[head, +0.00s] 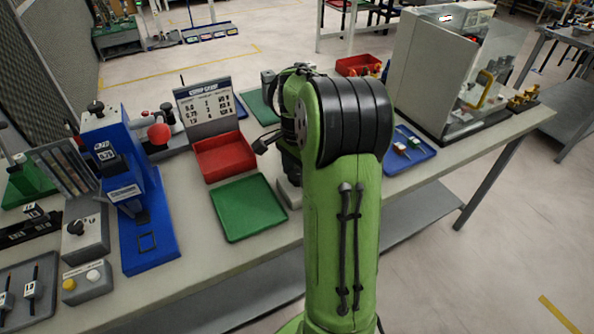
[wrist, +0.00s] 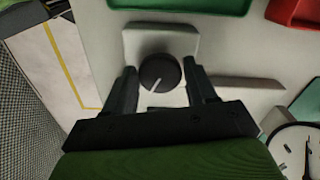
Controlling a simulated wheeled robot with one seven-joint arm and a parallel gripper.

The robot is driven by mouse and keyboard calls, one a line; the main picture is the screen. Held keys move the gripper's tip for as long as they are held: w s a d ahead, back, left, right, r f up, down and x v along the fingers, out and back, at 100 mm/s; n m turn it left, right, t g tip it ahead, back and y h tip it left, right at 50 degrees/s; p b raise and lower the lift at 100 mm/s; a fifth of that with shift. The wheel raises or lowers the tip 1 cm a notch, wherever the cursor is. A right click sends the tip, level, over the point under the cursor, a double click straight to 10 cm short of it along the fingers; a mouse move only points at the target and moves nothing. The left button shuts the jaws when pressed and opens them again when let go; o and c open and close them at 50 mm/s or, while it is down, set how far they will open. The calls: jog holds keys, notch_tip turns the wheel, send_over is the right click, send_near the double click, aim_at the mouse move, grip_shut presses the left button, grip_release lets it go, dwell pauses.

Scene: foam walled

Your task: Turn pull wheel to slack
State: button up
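In the wrist view a round black knob (wrist: 160,72) with a white pointer line sits on a pale grey block. It looks like the pull wheel, though no label is readable. Its line points down and slightly left in the picture. My gripper (wrist: 160,68) is open, with one dark finger on each side of the knob. A thin gap seems to show on both sides; I cannot tell whether either fingertip touches. In the head view my green arm hides the knob and most of the gripper.
A green tray (head: 248,208) and a red bin (head: 224,155) lie left of my arm. A blue press (head: 118,180) stands further left. A blue tray (head: 408,148) and a clear-sided cabinet (head: 425,80) are at right. A white round dial (wrist: 297,150) shows at the wrist view's edge.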

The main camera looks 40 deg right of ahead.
jog(key=c, duration=0.6)
jog(key=shift+n, duration=0.3)
jog(key=n+p, duration=0.2)
jog(key=n, duration=0.1)
jog(key=shift+r+n, duration=0.15)
jog(key=shift+n, duration=0.25)
jog(key=n+p, duration=0.2)
jog(key=n, duration=0.4)
jog(key=n+p, duration=0.1)
jog(key=n, duration=0.5)
jog(key=shift+n+p, duration=0.35)
jog(key=shift+n, duration=0.05)
jog(key=n, duration=0.5)
jog(key=shift+d+n, duration=0.1)
jog(key=shift+n, duration=0.2)
